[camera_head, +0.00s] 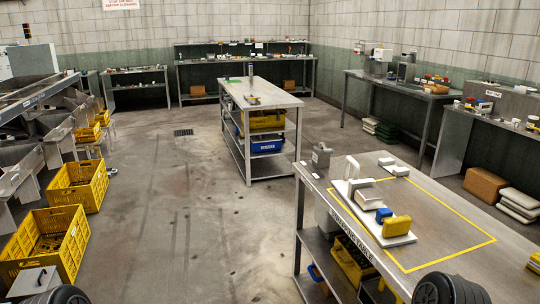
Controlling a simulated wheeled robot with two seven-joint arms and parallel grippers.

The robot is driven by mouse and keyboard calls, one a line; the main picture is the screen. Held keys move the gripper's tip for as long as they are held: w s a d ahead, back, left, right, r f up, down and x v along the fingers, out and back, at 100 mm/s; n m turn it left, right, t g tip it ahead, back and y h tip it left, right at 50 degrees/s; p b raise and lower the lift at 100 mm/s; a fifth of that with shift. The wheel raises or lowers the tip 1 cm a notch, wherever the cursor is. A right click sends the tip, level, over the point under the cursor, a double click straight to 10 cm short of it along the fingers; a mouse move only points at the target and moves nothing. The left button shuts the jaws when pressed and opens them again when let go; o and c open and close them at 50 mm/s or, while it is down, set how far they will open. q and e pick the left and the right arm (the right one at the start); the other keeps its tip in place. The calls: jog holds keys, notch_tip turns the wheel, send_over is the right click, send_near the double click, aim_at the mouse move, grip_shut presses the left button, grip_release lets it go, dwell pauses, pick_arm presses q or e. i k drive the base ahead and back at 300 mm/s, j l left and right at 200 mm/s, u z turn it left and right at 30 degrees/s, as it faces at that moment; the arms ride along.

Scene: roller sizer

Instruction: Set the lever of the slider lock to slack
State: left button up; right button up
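What looks like the slider lock is a white device (368,216) on the near workbench at the right. It has a long white base plate and an upright white loop (352,168) at its far end. A grey-white block (369,197) sits mid-plate, with a small blue block (383,214) beside it. A yellow block (397,226) is at the near end. I cannot tell which part is the lever or how it is set. Neither gripper is in view; only dark rounded parts, probably of my arms, show at the bottom edge.
The near workbench (486,262) has a yellow outlined area around much of the device. A grey canister (321,156) stands at its far left corner. Yellow crates (78,185) line the left. The middle floor is clear.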

aim_at(322, 144)
jog(key=i+z, duration=0.15)
jog(key=i, duration=0.15)
jog(key=z, duration=0.4)
jog(key=i+j+u, duration=0.15)
jog(key=i+j, duration=0.25)
jog(key=i+j+u, duration=0.1)
jog(key=i+j, duration=0.25)
jog(key=i, duration=0.25)
jog(key=i+j+u, duration=0.15)
jog(key=i+j, duration=0.15)
jog(key=i, duration=0.2)
